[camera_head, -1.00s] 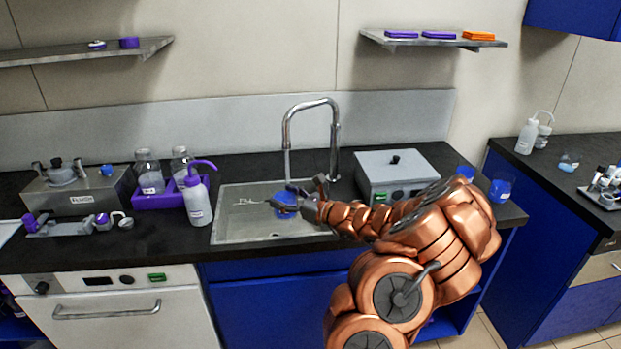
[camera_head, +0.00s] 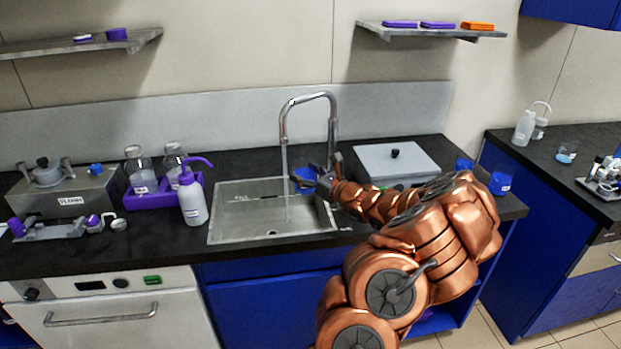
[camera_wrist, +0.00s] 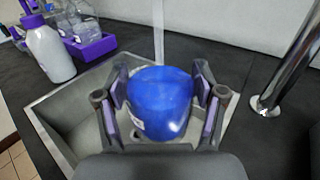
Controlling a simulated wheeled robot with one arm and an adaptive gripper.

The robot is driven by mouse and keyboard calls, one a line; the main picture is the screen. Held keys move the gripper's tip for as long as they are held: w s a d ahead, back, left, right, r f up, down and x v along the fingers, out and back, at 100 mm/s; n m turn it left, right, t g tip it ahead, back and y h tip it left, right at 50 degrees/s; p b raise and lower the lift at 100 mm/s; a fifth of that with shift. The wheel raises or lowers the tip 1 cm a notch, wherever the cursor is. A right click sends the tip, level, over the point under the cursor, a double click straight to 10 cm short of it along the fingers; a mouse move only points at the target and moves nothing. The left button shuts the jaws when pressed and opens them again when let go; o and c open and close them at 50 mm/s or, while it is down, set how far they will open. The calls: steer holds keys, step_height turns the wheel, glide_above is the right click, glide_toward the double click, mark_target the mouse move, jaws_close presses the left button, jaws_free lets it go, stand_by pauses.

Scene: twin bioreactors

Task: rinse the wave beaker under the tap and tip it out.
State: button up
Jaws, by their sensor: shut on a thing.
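My gripper (camera_head: 318,174) is shut on a blue beaker (camera_head: 302,177) above the right part of the sink (camera_head: 232,222). In the wrist view the beaker (camera_wrist: 160,100) sits between both fingers, with a pale label low on its side. A wave mark cannot be made out. The tap (camera_head: 335,125) arches over the sink, and a thin water stream (camera_head: 286,196) falls from its spout into the basin. The beaker is just right of the stream in the head view. In the wrist view the stream (camera_wrist: 158,32) shows behind the beaker. The beaker's inside is hidden.
A white wash bottle (camera_head: 193,204) and a purple caddy (camera_head: 153,200) with bottles stand left of the sink. A grey lidded box (camera_head: 397,162) is to its right. Two blue cups (camera_head: 500,182) (camera_head: 464,164) stand on the right counter end, near my arm.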

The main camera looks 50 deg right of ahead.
steer(key=w, duration=0.3)
steer(key=shift+w+a, duration=0.1)
steer(key=shift+w, duration=2.7)
stand_by(0.6)
steer(key=s+p, duration=0.1)
steer(key=s, duration=0.5)
steer(key=shift+s, duration=0.8)
steer(key=shift+w, duration=0.1)
